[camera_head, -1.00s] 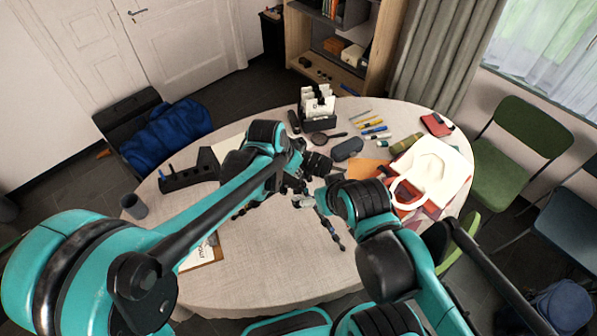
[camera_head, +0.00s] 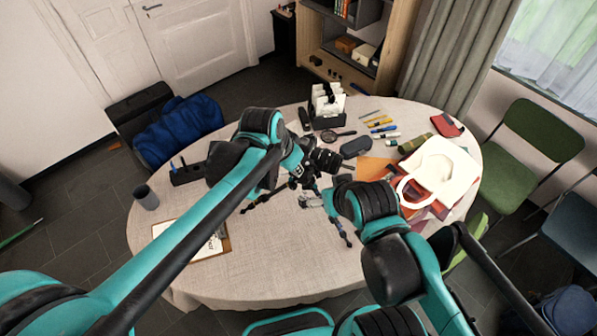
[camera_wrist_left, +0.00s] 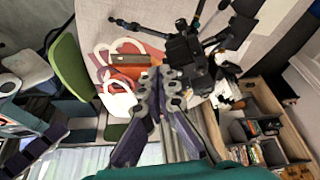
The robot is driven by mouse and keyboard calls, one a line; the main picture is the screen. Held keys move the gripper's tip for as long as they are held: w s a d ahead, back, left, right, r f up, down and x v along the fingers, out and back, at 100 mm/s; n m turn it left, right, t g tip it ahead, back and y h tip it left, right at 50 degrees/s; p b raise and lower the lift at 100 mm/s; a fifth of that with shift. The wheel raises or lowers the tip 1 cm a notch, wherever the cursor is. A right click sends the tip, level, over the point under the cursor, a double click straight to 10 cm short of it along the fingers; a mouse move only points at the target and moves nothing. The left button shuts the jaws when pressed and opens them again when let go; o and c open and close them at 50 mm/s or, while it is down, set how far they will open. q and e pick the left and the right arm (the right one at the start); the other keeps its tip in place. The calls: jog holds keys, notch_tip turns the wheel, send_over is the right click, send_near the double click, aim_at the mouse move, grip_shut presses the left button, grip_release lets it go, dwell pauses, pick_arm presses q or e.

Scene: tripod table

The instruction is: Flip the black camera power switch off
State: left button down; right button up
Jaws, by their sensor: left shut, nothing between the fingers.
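The black camera (camera_head: 327,160) stands on a small tripod (camera_head: 343,232) near the middle of the table, partly hidden by my arms. In the left wrist view the camera (camera_wrist_left: 187,52) is just beyond and right of the fingertips. My left gripper (camera_wrist_left: 158,76) is shut and empty, its tips close to the camera body; I cannot tell whether they touch. The power switch cannot be made out. My right gripper (camera_head: 309,200) is low near the tripod legs from the right, and its jaws are too small and covered to read.
The round table (camera_head: 290,265) has a clear front. A card holder (camera_head: 327,108), magnifier (camera_head: 337,135), glasses case (camera_head: 356,146) and pens lie behind the camera. A white bag (camera_head: 440,172) is right, a clipboard (camera_head: 212,246) and grey cup (camera_head: 147,198) left.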

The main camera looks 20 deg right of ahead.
pick_arm(q)
jog(key=v, duration=0.3)
jog(key=shift+s+a, duration=0.1)
jog(key=shift+s, duration=0.15)
jog(key=shift+a, duration=0.1)
